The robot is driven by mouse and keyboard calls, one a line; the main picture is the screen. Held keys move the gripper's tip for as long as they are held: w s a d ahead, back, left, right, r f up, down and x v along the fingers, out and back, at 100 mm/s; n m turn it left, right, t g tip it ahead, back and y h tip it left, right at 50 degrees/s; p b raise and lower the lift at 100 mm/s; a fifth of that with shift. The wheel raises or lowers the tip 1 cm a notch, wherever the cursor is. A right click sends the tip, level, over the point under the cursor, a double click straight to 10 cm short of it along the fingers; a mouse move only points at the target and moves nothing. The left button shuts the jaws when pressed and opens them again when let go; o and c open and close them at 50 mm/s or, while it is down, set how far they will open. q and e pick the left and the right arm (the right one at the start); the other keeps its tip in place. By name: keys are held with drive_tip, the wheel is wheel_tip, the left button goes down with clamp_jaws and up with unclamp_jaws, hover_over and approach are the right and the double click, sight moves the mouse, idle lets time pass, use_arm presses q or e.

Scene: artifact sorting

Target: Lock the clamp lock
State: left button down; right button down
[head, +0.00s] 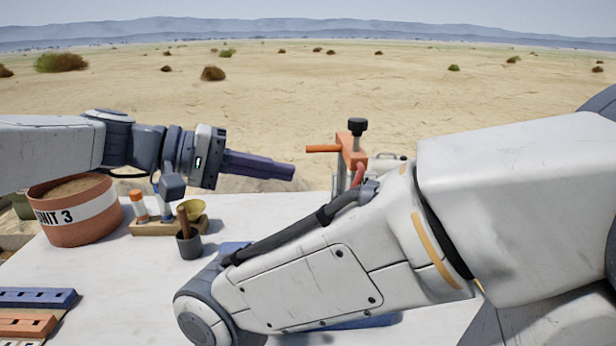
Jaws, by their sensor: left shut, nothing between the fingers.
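The clamp lock (350,158) stands at the back of the white table in the head view. It has an orange body, a black knob (357,126) on top and an orange handle (322,149) pointing left. Its lower part is hidden behind my right arm. My left gripper (292,172) is shut and empty, pointing right, with its tips a little left of the clamp lock and slightly below the orange handle. A gap shows between the tips and the clamp. My right gripper is not in view; only my right arm links cross the foreground.
A round terracotta container (76,228) marked UNIT 3 stands at the left of the white table (130,275). Near it are a wooden holder (160,228) with small tools and a dark cup (189,245). Blue (38,297) and orange (27,326) slotted racks lie at front left.

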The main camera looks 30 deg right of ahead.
use_arm(q)
drive_tip(key=shift+v, duration=2.35)
